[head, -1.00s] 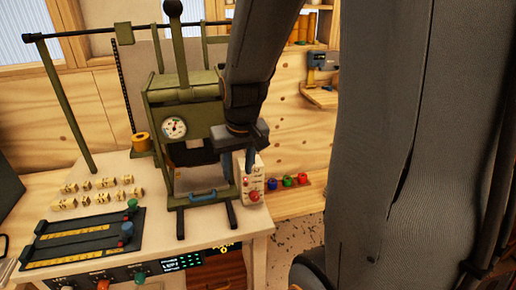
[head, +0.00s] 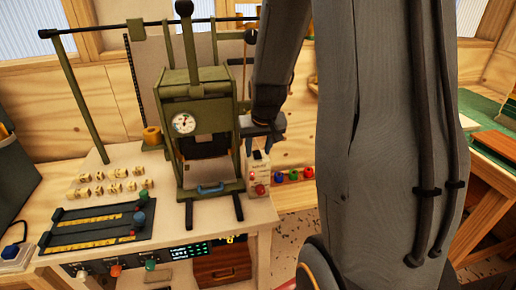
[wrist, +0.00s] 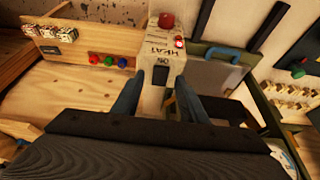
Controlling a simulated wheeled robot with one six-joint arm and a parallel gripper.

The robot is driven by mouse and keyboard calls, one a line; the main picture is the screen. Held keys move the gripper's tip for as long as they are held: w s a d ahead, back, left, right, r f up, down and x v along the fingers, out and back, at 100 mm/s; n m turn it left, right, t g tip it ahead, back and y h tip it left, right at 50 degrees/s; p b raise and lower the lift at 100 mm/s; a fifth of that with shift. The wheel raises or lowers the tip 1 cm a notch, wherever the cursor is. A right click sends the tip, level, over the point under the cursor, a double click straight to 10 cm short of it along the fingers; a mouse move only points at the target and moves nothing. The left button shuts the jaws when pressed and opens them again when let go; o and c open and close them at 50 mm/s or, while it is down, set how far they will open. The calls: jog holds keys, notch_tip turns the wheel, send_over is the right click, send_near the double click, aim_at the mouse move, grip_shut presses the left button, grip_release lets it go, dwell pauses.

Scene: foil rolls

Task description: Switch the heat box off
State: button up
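The heat box (head: 259,179) is a small pale box standing at the right of the green press on the bench. The wrist view shows the heat box (wrist: 170,48) upside down, with its lettering, a red knob (wrist: 166,20), a lit red lamp (wrist: 179,42) and a dark rocker switch (wrist: 160,75) by a small "ON" mark. My gripper (head: 258,147) is just above and behind the box's top end. In the wrist view my gripper (wrist: 158,90) is open, with its blue fingers apart on either side of the switch end. I cannot tell whether they touch the box.
The green press (head: 196,125) with a gauge stands close to the left of the box. Several coloured knobs (head: 293,176) sit on a wooden ledge to the right. Small lettered blocks (head: 110,184) and a dark slide fixture (head: 95,222) lie on the bench's left part.

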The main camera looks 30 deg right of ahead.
jog(key=shift+w+f, duration=0.1)
jog(key=shift+f, duration=0.15)
jog(key=shift+c, duration=0.4)
grip_shut()
jog(key=shift+w+d+r+g+p, duration=0.1)
jog(key=shift+w+r+g+p, duration=0.15)
jog(key=shift+g+p, duration=0.75)
jog(key=shift+w+f+g+y+p, duration=0.1)
jog(key=shift+w+g+y+p, duration=0.15)
jog(key=shift+g+y+p, duration=0.35)
jog(key=shift+o, duration=0.4)
grip_release()
